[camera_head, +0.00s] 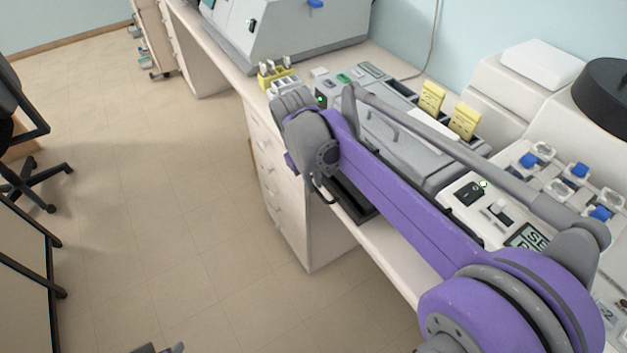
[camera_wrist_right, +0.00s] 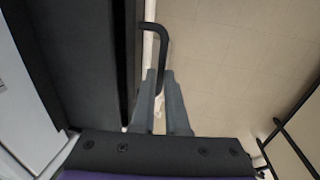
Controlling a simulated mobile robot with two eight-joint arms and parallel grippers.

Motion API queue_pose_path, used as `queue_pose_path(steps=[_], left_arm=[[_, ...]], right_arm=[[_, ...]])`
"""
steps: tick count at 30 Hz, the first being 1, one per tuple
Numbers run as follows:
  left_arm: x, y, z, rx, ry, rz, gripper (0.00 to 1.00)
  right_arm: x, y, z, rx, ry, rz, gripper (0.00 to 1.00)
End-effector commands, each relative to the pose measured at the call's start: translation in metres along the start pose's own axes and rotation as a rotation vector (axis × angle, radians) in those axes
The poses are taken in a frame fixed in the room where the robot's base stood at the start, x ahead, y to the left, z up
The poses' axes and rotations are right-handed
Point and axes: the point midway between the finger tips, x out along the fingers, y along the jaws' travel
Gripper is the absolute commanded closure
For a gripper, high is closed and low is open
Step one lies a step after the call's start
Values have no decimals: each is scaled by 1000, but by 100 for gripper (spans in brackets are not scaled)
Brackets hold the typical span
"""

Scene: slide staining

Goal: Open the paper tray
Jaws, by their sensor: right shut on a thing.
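The dark paper tray (camera_head: 352,201) sits low at the front of the grey machine (camera_head: 385,140), by the counter's front edge. My right arm hides part of it, so I cannot tell how far out it is. Its dark front also fills the left of the right wrist view (camera_wrist_right: 85,60). A bent black handle (camera_wrist_right: 154,28) stands out from that front. My right gripper (camera_wrist_right: 160,74) is shut on the handle, with the bar between its fingers. In the head view the wrist hides the fingers. A dark tip of my left gripper (camera_head: 160,349) shows at the bottom edge; its jaws are unclear.
Yellow holders (camera_head: 465,121) stand on the machine's right part. A white device (camera_head: 497,212) with blue-capped parts behind it stands to the right. Another grey machine (camera_head: 285,35) is at the back. The floor (camera_head: 160,210) left of the counter is open, with an office chair (camera_head: 30,165) at far left.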

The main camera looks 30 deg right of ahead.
Motion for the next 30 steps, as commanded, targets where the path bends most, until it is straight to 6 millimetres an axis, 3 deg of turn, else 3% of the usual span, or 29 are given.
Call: queue_pose_path(steps=[4,12,15,27,28,30], left_arm=[[-2,0,-1,0,1,0,50],[-7,0,-5,0,3,0,50],[-8,0,-6,0,4,0,50],[-8,0,-6,0,4,0,50],[-8,0,-6,0,4,0,50],[-8,0,-6,0,4,0,50]], right_arm=[[-3,-14,-1,-4,1,0,100],[-16,-82,-2,-7,2,-1,100],[-19,-98,-2,-5,1,0,100],[-20,-107,-2,0,0,1,100],[-20,-107,-2,0,0,1,84],[-20,-107,-2,0,0,1,75]])
